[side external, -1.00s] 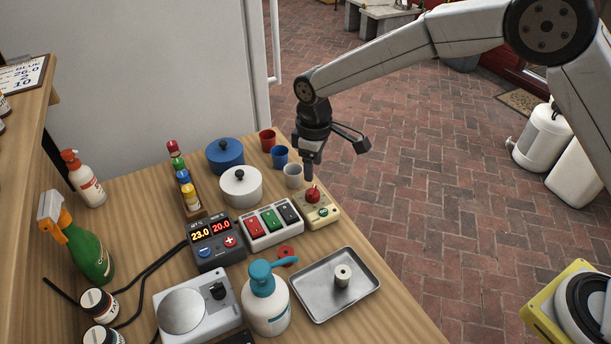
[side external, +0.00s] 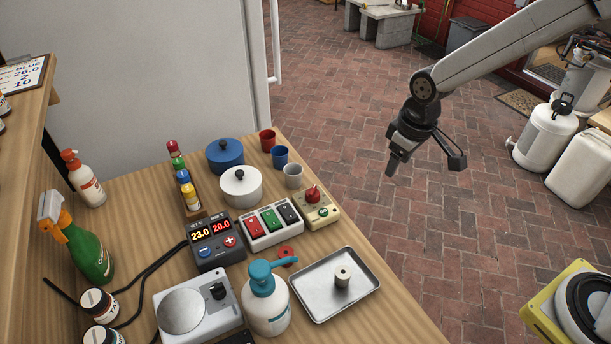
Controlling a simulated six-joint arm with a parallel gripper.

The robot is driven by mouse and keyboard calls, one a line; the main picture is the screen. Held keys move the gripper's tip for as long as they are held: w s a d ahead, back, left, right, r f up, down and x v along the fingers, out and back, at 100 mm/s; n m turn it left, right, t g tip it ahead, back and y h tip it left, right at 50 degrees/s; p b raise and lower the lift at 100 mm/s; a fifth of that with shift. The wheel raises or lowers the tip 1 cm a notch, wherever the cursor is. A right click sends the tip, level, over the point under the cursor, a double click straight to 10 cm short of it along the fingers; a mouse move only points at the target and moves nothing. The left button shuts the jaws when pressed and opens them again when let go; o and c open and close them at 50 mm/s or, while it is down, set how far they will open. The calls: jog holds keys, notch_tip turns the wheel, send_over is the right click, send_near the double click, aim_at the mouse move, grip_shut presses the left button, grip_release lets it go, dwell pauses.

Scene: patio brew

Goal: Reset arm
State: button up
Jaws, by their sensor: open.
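My gripper (side external: 398,166) hangs from my arm to the right of the wooden table (side external: 392,318), over the brick floor in the picture. It is open, with nothing visible between its fingers. It is apart from everything on the table. The nearest table things are the beige box with a red knob (side external: 317,209) and the grey cup (side external: 293,176), both to its left.
The table holds a blue pot (side external: 225,157), white pot (side external: 241,188), red cup (side external: 267,141), blue cup (side external: 280,157), switch box (side external: 270,240), display reading 23.0 and 20.0 (side external: 216,257), pump bottle (side external: 266,312) and metal tray (side external: 318,297). Open floor (side external: 425,240) lies right.

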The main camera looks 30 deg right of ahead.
jog(key=s+d+m, duration=0.1)
jog(key=s+d, duration=0.2)
jog(key=s, duration=0.2)
jog(key=s+d+m+t, duration=0.1)
jog(key=s+d+m, duration=0.1)
jog(key=s, duration=0.4)
jog(key=shift+s+d+f, duration=0.15)
jog(key=shift+d+f, duration=0.1)
jog(key=shift+d, duration=0.25)
